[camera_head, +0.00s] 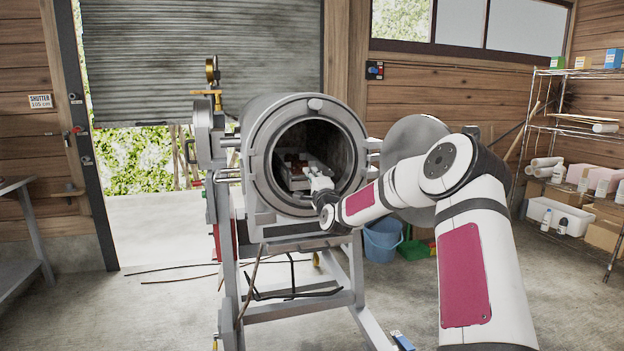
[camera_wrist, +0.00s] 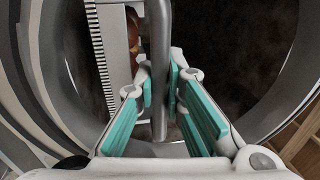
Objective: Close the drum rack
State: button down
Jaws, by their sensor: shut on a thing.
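The drum (camera_head: 300,150) is a grey horizontal cylinder on a metal stand, its round mouth facing me. Its round door (camera_head: 412,135) is swung open to the right, partly behind my arm. The rack (camera_head: 292,178) sits inside the drum, with brown chestnuts (camera_head: 297,160) on it. My gripper (camera_head: 318,182) is at the drum's mouth. In the wrist view my gripper (camera_wrist: 160,95) has its teal pads shut on a grey bar, the rack's handle (camera_wrist: 159,60). The rack's pale, slotted edge (camera_wrist: 108,60) shows to the left of it. How far the rack reaches in is hidden.
A blue bucket (camera_head: 382,240) and a green tray (camera_head: 412,250) stand on the floor right of the stand. Shelves (camera_head: 570,150) with boxes line the right wall. A table (camera_head: 20,230) stands at the left. A half-raised shutter (camera_head: 200,65) is behind.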

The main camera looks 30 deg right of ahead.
jog(key=c, duration=1.9)
grip_release()
jog(key=v, duration=1.2)
